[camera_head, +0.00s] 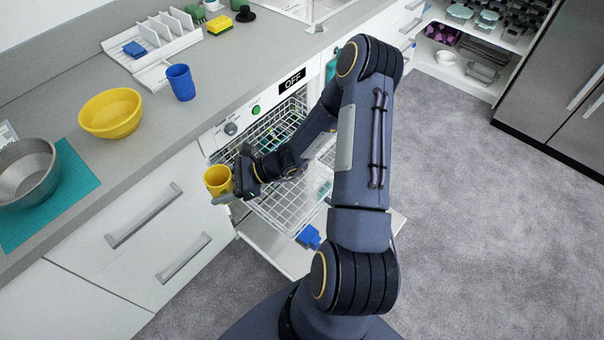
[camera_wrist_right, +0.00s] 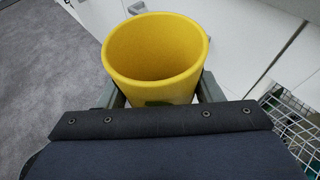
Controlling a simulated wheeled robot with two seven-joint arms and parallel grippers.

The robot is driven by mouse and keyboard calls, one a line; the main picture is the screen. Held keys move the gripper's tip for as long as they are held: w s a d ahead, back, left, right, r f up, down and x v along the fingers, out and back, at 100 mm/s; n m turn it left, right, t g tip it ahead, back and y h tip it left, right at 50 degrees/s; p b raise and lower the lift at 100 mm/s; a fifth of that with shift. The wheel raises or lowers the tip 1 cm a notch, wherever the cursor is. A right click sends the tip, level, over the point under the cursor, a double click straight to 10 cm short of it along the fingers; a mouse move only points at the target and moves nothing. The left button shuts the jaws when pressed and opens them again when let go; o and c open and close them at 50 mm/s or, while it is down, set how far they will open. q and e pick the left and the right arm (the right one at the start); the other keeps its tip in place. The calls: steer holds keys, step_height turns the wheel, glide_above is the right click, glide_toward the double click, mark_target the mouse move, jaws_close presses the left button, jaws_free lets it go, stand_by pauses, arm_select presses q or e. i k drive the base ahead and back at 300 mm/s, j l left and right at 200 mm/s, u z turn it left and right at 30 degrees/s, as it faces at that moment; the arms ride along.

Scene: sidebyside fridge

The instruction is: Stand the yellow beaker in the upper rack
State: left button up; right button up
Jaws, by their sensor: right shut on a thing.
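The yellow beaker (camera_head: 217,181) is held upright in my right gripper (camera_head: 232,192), just left of the upper rack. In the right wrist view the beaker (camera_wrist_right: 156,50) fills the space between the two fingers, its open mouth facing the camera. The upper rack (camera_head: 262,192) is a white wire basket pulled out of the dishwasher (camera_head: 232,128). My right arm crosses in front of it and hides part of its inside. My left gripper does not show.
A blue cup (camera_head: 180,82), a yellow bowl (camera_head: 111,112) and a metal bowl (camera_head: 24,172) on a teal mat (camera_head: 75,190) stand on the counter. The open dishwasher door lies below the rack, with a blue thing (camera_head: 308,237) near it. Drawer handles (camera_head: 144,215) jut out at left.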

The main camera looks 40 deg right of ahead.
mark_target(294, 199)
steer(key=k+u, duration=0.35)
steer(key=k+j+u, duration=0.15)
steer(key=u, duration=0.2)
steer(key=k+j+u, duration=0.2)
steer(key=k+u, duration=0.15)
steer(key=k+l+u, duration=0.2)
steer(key=l+u, duration=0.2)
steer(key=k+l+u, duration=0.25)
steer(key=l+u, duration=0.15)
steer(key=k+l+u, duration=0.4)
steer(key=k+l, duration=1.1)
steer(key=k, duration=0.2)
